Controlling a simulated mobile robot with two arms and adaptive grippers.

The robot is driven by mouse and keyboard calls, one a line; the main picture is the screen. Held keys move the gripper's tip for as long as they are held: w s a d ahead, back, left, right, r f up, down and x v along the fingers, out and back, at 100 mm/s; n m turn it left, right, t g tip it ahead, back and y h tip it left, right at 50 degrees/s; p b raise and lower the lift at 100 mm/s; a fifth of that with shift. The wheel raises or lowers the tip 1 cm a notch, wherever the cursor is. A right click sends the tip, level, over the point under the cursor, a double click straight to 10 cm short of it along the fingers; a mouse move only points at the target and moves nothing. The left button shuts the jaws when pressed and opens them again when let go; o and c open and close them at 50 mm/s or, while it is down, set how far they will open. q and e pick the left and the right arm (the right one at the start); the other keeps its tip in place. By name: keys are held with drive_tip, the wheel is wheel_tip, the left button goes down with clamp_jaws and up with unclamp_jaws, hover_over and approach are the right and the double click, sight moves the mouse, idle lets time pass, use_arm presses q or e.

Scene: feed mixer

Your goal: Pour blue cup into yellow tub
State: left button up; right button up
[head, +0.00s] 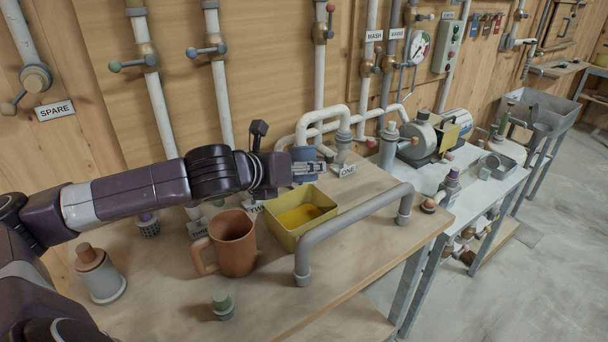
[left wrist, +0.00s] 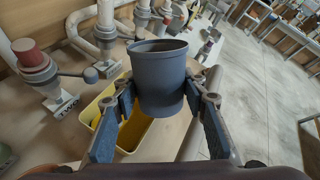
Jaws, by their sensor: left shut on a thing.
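The blue cup (left wrist: 160,78) is held between the two fingers of my left gripper (left wrist: 165,108), and it looks about upright in the left wrist view. Its inside is dark and I cannot tell what it holds. In the head view the left gripper (head: 308,168) reaches in from the left, with a blue patch of the cup (head: 304,154) partly hidden by the fingers. The yellow tub (head: 284,237) stands on the bench below the gripper, with yellow contents in it. It also shows below and left of the cup in the left wrist view (left wrist: 137,143). My right gripper is not in view.
A brown mug (head: 234,246) stands left of the tub. A grey pipe handle (head: 350,220) rises along the bench's front side, right of the tub. Pipes and valves line the wall behind. A small green-topped piece (head: 222,303) stands near the front.

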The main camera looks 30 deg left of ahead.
use_arm(q)
drive_tip(key=m+t+b, duration=0.1)
drive_tip(key=b, duration=0.2)
drive_tip(key=w+a+m+t+y+b, duration=0.1)
drive_tip(key=t+b, duration=0.1)
drive_tip(key=b, duration=0.2)
drive_tip(key=f+t+b, duration=0.1)
drive_tip(key=b, duration=0.3)
drive_tip(key=shift+w+a+m+y, duration=0.15)
drive_tip(key=shift+a+m+y, duration=0.15)
drive_tip(key=shift+m, duration=0.1)
drive_tip(key=shift+w+r+t+b, duration=0.15)
drive_tip(key=shift+t+b, duration=0.15)
drive_tip(key=shift+b, duration=0.2)
drive_tip(key=shift+r, duration=0.35)
